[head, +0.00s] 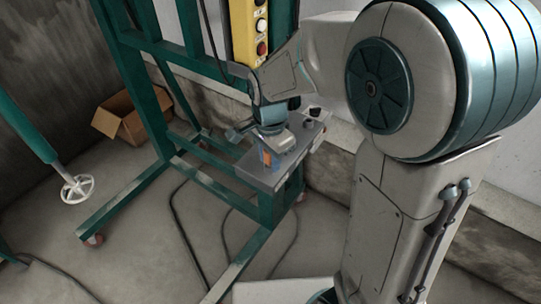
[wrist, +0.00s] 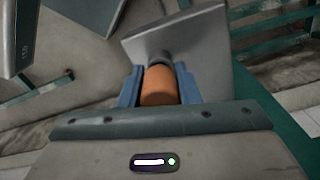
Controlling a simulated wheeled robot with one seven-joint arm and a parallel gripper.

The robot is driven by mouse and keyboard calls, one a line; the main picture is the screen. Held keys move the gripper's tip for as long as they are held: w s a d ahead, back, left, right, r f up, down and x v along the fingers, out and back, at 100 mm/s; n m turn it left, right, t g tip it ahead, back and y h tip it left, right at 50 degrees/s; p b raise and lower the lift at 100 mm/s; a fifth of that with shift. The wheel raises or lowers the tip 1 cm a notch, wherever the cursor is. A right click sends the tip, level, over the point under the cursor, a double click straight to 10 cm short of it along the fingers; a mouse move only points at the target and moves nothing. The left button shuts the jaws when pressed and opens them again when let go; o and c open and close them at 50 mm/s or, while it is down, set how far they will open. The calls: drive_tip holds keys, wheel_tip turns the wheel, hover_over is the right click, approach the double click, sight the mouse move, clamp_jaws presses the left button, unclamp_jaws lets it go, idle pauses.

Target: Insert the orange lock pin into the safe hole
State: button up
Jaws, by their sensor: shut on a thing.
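The orange lock pin (wrist: 158,87) is between the two blue fingers of my gripper (wrist: 160,92) in the wrist view, and my gripper is shut on it. Its far end is a narrower grey tip that meets or lies just in front of a grey metal plate (wrist: 205,45); I cannot tell whether it touches. In the head view my gripper (head: 268,152) is low over the grey plate (head: 258,177) on the green frame, with a bit of orange showing. No hole can be made out; the pin and fingers hide the plate there.
A green steel frame (head: 160,110) on castors carries the plate and a yellow button box (head: 250,30). A cardboard box (head: 125,118) lies behind it. Dark cables (head: 228,235) run over the floor. A green post with a white handwheel (head: 77,188) stands at left.

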drive_tip(key=shift+f+b, duration=0.55)
drive_tip(key=shift+f, duration=0.25)
drive_tip(key=o, duration=1)
drive_tip(key=shift+o, duration=0.2)
wheel_tip(320, 180, up, 14)
drive_tip(key=shift+f, duration=0.1)
drive_tip(key=shift+s, duration=0.1)
drive_tip(key=s+d+f+n+t, duration=0.3)
drive_tip(key=s+d+f+n, duration=0.3)
drive_tip(key=s+d+n, duration=0.4)
drive_tip(key=shift+s+d+n, duration=0.3)
drive_tip(key=shift+s+d, duration=0.75)
drive_tip(key=shift+s, duration=0.1)
